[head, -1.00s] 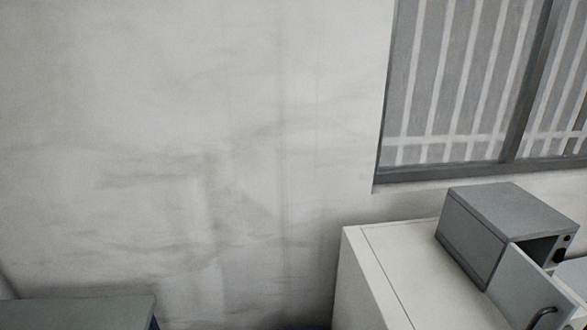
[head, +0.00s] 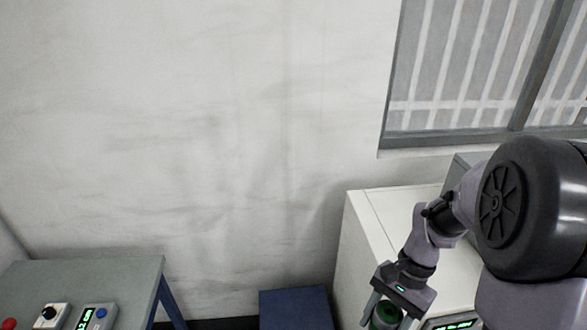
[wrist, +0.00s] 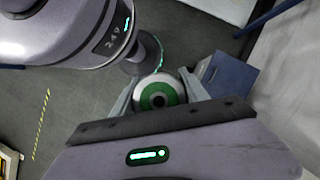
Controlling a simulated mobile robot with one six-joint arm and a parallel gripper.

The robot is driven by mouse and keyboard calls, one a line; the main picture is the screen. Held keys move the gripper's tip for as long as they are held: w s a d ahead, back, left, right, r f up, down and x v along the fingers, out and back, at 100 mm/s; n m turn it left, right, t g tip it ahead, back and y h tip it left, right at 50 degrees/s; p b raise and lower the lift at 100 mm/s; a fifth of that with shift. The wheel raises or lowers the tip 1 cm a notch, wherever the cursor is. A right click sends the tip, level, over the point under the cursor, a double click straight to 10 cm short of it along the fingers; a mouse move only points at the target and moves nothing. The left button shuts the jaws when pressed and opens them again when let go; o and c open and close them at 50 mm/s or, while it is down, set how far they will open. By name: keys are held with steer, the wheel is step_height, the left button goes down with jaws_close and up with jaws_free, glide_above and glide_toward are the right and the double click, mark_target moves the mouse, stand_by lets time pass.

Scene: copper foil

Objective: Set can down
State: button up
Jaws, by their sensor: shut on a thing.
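The can is a round green and white thing with a dark centre on its end. It shows between my fingers in the wrist view (wrist: 159,92), and its green part shows low in the head view (head: 386,316). In the wrist view my gripper (wrist: 160,84) has one finger on each side of the can, with grey floor beyond. The can's lower part is hidden.
A white cabinet (head: 366,240) stands at right, with a grey box (head: 470,160) on it mostly behind my arm. A grey-topped table (head: 90,268) with several control boxes is at left. A dark blue box (head: 296,309) stands low by the wall.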

steer(key=w+a+f+n+g+h, duration=0.1)
steer(key=w+a+f+n+h, duration=0.25)
steer(key=w+a+n, duration=0.45)
step_height(320, 180, down, 15)
steer(key=d+n+b, duration=0.1)
steer(key=d+b, duration=0.1)
steer(key=b, duration=1.3)
steer(key=shift+w+d+r+n, duration=0.15)
steer(key=shift+d+n, duration=0.2)
steer(key=shift+n, duration=0.05)
